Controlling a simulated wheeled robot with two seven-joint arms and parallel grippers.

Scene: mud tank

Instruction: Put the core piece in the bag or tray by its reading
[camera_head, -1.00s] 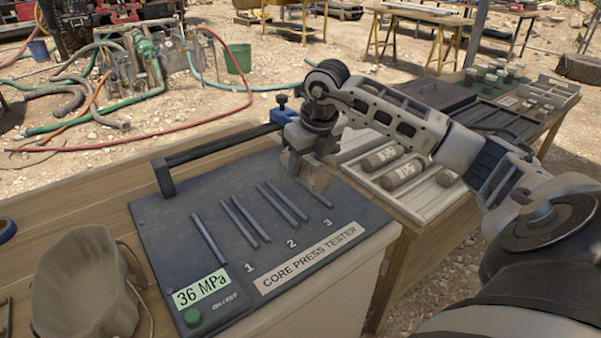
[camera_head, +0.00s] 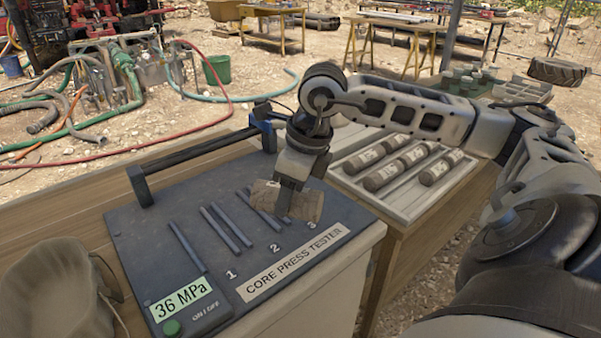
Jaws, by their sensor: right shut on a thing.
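My right gripper (camera_head: 292,188) is shut on a brown cylindrical core piece (camera_head: 306,205) and holds it over the right part of the core press tester (camera_head: 160,238), near slot 3. I cannot tell whether the core piece touches the tester. The tester's display (camera_head: 182,298) reads 36 MPa. An open cloth bag (camera_head: 55,290) stands to the left of the tester, cut off by the picture's edge. A pale tray (camera_head: 350,158) with several labelled cores lies right of the tester. My left gripper is not in view.
A green button (camera_head: 172,327) sits below the display. A black bar with a blue clamp (camera_head: 262,128) runs along the tester's back edge. Small containers (camera_head: 470,80) and a grey divided tray (camera_head: 522,92) stand farther back. Hoses lie on the ground behind the table.

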